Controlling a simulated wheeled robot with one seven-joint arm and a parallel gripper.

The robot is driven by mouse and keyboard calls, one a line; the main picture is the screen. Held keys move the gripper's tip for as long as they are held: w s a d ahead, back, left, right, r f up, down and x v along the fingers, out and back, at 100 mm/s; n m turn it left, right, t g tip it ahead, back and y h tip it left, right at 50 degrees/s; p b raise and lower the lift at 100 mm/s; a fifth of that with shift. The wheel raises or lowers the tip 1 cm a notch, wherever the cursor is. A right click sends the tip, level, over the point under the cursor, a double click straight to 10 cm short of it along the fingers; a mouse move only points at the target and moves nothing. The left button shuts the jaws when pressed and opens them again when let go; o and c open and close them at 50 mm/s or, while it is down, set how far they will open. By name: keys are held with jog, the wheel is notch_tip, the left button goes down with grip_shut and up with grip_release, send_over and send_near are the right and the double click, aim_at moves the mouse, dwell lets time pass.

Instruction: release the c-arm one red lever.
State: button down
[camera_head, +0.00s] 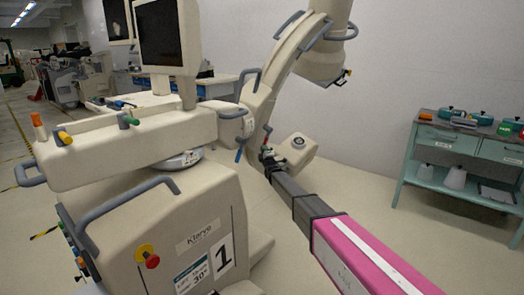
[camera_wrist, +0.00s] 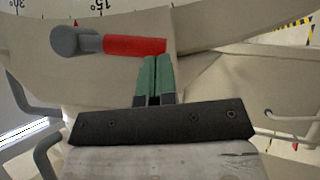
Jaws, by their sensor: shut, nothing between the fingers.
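The C-arm machine (camera_head: 175,225) marked "1" stands at the left and centre of the head view, with its curved arm (camera_head: 275,75) rising at the back. In the wrist view, a red lever (camera_wrist: 135,45) with a grey round end lies level across the beige body, just below a degree scale. My gripper (camera_wrist: 158,62) has its green fingers together, with nothing between them. The fingertips are at the right end of the red lever; I cannot tell whether they touch it.
Grey handles (camera_head: 125,200) stick out from the machine, and a monitor (camera_head: 168,35) stands on it. A green trolley (camera_head: 460,160) with boxes is against the wall at right. The floor between the trolley and the machine is clear except for my arm.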

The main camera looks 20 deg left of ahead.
jog(key=w+d+n+t+y, duration=0.1)
jog(key=w+d+n+y, duration=0.1)
jog(key=w+n, duration=0.3)
jog(key=shift+w+t+y, duration=0.3)
jog(key=shift+w+t, duration=0.1)
dwell(0.5)
